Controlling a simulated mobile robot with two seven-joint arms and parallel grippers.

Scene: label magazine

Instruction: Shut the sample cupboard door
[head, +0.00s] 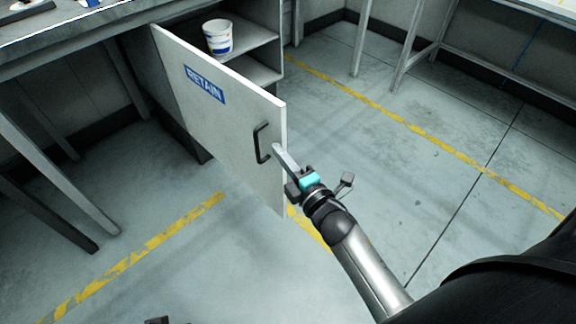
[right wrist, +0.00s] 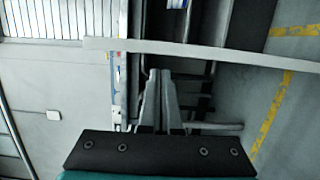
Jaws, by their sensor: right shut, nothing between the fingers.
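The sample cupboard door (head: 205,125) stands wide open in the head view, pale grey with a blue RETAIN label (head: 204,84). Its dark bar handle (head: 262,142) is near the free edge. My right gripper (head: 278,149) is shut and empty, its fingertips beside the free edge, close to the handle; whether they touch the door I cannot tell. In the right wrist view the closed fingers (right wrist: 160,75) point up toward a pale strip (right wrist: 200,50) that looks like a door edge.
Inside the open cupboard (head: 262,42), a white cup with a blue band (head: 218,38) stands on a shelf. A bench top (head: 60,38) runs at the upper left, with legs below. Open floor with yellow lines (head: 400,125) lies to the right.

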